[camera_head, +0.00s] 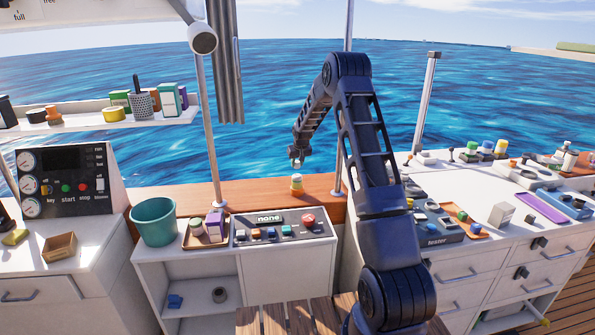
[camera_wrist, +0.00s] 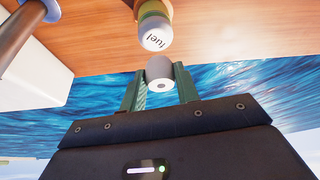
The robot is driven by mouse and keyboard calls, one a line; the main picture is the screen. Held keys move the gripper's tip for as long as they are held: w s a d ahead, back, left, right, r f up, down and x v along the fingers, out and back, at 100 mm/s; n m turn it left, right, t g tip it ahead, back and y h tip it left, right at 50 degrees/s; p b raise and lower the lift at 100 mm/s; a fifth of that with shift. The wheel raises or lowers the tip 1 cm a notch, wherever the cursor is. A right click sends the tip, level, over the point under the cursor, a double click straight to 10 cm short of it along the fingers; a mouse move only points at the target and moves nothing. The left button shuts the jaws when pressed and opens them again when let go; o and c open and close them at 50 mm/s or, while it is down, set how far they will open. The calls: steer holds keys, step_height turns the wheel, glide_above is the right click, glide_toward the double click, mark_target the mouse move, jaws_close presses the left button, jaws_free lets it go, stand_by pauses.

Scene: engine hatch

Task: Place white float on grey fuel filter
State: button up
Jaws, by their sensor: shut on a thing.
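The float and canister appear apart.
The wooden ledge (camera_head: 250,190) is clear around the canister. A thin post (camera_head: 208,130) rises to its left. A console with buttons (camera_head: 283,229), a tray (camera_head: 205,236) and a teal bucket (camera_head: 154,221) stand in front. A crowded white counter (camera_head: 480,250) lies right.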

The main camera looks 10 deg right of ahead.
mark_target(298, 165)
steer(key=shift+f, duration=2.05)
steer(key=o, duration=0.9)
steer(key=shift+f, duration=0.15)
steer(key=shift+o, duration=0.2)
